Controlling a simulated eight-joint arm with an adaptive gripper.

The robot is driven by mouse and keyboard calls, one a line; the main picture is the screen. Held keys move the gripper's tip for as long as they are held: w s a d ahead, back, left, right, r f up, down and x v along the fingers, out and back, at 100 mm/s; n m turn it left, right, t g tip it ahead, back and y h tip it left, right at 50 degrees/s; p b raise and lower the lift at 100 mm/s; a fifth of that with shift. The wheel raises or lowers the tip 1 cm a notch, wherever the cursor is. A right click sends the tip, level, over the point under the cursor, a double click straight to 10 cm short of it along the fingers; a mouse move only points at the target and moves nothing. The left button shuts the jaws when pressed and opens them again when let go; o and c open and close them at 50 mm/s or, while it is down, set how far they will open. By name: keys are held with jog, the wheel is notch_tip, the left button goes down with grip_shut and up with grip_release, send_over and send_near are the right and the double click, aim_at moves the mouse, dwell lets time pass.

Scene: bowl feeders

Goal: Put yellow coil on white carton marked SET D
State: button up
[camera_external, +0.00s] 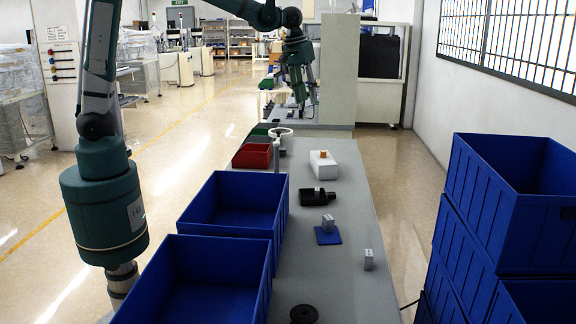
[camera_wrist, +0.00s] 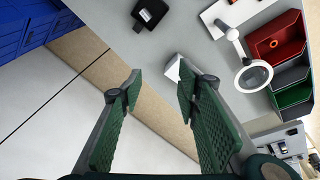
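In the external view a white carton (camera_external: 325,168) lies on the table's far part. A small yellow-orange piece (camera_external: 323,153), likely the yellow coil, sits on top of it. The carton's marking is too small to read. My gripper (camera_external: 301,98) is in the air beyond the carton, at the table's far end, apart from it. In the wrist view my gripper (camera_wrist: 158,88) is open with nothing between its fingers. A white block corner (camera_wrist: 172,70), probably the carton, shows beside the right finger, which hides the rest. The yellow piece cannot be seen there.
A magnifier stand (camera_external: 280,132) and red bin (camera_external: 252,156) stand left of the carton. Nearer are a black object (camera_external: 318,197), a blue mat (camera_external: 328,239) bearing a small grey block (camera_external: 328,223), another block (camera_external: 368,260) and a black disc (camera_external: 304,314). Large blue bins (camera_external: 226,228) line the left.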

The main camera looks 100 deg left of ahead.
jog(key=s+d+r+m+t, duration=0.1)
jog(key=s+d+r+m, duration=0.2)
jog(key=s+d, duration=0.55)
jog(key=s+d+r+m+t, duration=0.2)
jog(key=s+d+r, duration=0.1)
jog(key=s+d, duration=0.6)
jog(key=s+d+f+m+t, duration=0.1)
jog(key=s+d+f+m, duration=0.1)
jog(key=s+d, duration=0.3)
jog(key=s+d+f+m+t, duration=0.1)
jog(key=s+d+f+m, duration=0.1)
jog(key=s+d, duration=0.4)
jog(key=s+f, duration=0.1)
jog(key=s, duration=0.3)
jog(key=shift+f+m+h, duration=0.35)
jog(key=shift+m+h, duration=0.05)
